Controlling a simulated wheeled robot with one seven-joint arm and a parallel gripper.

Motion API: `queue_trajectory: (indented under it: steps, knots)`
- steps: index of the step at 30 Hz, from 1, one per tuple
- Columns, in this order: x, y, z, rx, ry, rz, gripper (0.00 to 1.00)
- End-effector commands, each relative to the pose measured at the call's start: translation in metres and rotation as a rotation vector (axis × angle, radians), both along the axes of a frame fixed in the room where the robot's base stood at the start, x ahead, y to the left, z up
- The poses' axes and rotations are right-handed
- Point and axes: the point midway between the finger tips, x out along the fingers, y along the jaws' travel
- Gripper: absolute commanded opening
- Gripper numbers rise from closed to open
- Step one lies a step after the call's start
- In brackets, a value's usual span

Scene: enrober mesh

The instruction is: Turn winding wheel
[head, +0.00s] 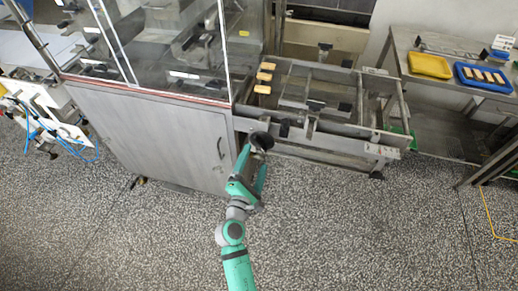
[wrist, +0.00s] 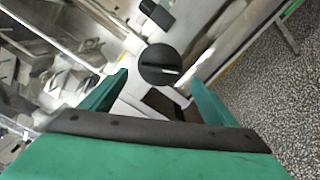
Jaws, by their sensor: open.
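The winding wheel (wrist: 159,64) is a small black round disc with a pale slot-like mark, near the upper middle of the wrist view. In the head view the wheel (head: 262,140) shows at the near left corner of the metal conveyor frame. My gripper (head: 254,160) is right in front of it, and in the wrist view my gripper (wrist: 159,80) has its two green fingers apart, one to each side of the wheel. The fingers look clear of the wheel. Whether the fingertips reach past its rim I cannot tell.
A steel cabinet (head: 150,138) with a clear guard stands left of my gripper. The conveyor frame (head: 330,150) runs to the right, with several bars on its left end. A steel table (head: 400,45) holds a yellow tray (head: 429,75) and a blue tray (head: 462,83). The speckled floor is open.

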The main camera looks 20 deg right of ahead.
Motion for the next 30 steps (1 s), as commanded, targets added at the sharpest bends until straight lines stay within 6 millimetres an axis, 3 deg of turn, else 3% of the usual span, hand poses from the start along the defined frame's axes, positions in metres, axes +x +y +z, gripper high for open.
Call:
queue_trajectory:
  steps: [3,10,23,24,29,30]
  knots:
    - [0.019,-0.013,0.001,0.0,-0.002,0.0,0.81]
    - [0.044,-0.03,0.0,0.001,-0.001,-0.001,0.81]
    - [0.053,-0.034,0.0,0.001,0.0,0.003,0.81]
    - [0.053,-0.034,0.0,0.001,-0.001,0.004,0.79]
    - [0.053,-0.034,0.0,0.001,0.0,0.003,0.41]
    - [0.053,-0.034,0.0,0.002,-0.001,0.003,0.4]
